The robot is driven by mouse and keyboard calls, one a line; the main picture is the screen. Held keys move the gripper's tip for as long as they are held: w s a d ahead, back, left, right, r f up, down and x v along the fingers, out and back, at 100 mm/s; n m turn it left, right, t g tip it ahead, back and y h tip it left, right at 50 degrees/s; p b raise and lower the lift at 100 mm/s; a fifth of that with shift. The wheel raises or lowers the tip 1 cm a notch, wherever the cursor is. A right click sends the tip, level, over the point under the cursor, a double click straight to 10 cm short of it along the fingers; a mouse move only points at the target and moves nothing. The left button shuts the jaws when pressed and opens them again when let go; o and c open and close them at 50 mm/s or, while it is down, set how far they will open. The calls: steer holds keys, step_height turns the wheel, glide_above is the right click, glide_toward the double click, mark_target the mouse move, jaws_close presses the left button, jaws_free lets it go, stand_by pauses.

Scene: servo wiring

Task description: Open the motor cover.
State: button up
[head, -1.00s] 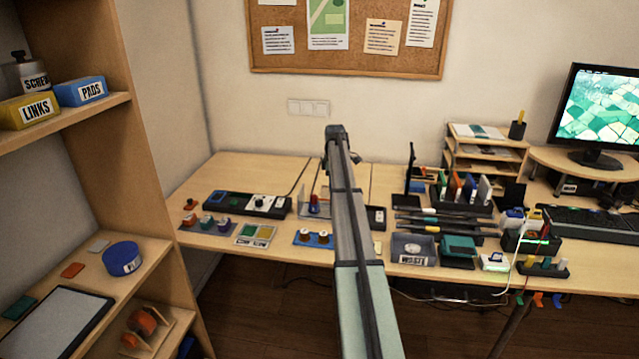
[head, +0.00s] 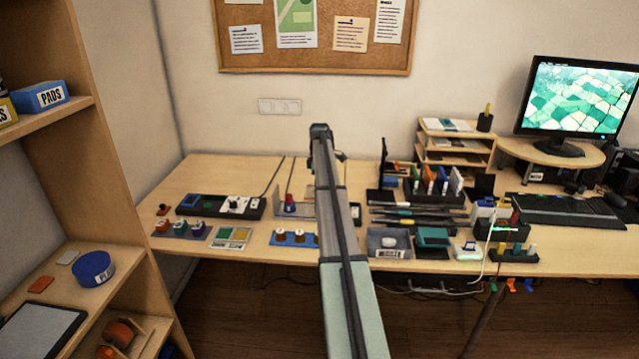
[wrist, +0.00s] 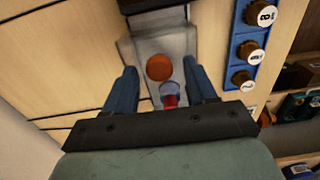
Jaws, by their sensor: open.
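My gripper (wrist: 162,82) is open in the wrist view, with its two blue fingers apart and nothing held between them. Between and beyond the fingers is a grey bracket-like stand (wrist: 150,45) on the desk. On it I see a round orange cap (wrist: 159,68) and, close beside it, a red piece with a bluish ring (wrist: 171,96). I cannot tell for sure which part is the motor cover. In the head view the red piece (head: 290,201) shows on the stand just left of my arm, which hides the rest. The gripper's fingertips are hidden there.
A blue tray with several round knobs (wrist: 251,45) lies beside the stand. A black control panel (head: 220,206) is to its left in the head view. Shelves (head: 110,270) rise at the left.

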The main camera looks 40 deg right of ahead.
steer(key=shift+r, duration=0.15)
step_height(320, 180, up, 14)
steer(key=shift+f, duration=0.2)
stand_by(0.4)
stand_by(0.4)
